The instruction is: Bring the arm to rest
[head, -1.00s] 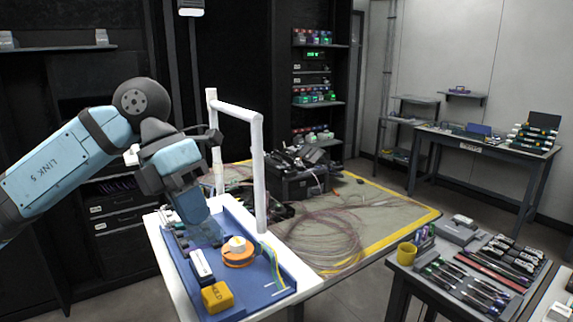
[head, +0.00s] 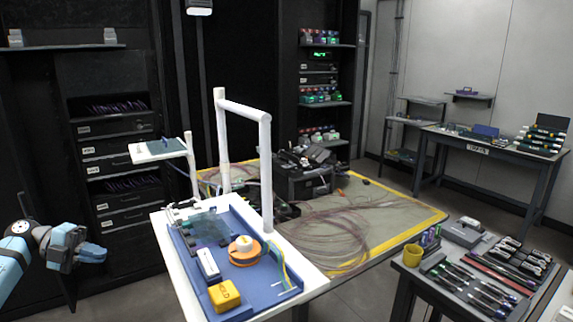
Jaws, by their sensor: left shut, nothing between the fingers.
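My left arm (head: 14,262) reaches in low at the left edge of the head view. Its blue and dark grey gripper (head: 70,300) hangs with the fingers pointing down, in front of the dark rack. The gripper is shut and empty. It is well to the left of the white-rimmed tray (head: 172,272) and touches nothing that I can see. My right gripper is not in view.
The tray's blue floor carries an orange spool (head: 244,252), a yellow block (head: 224,296) and a white-topped box (head: 208,264). A white pipe frame (head: 266,180) stands beside it. A tool bench (head: 400,283) is at the right. Floor shows between rack and tray.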

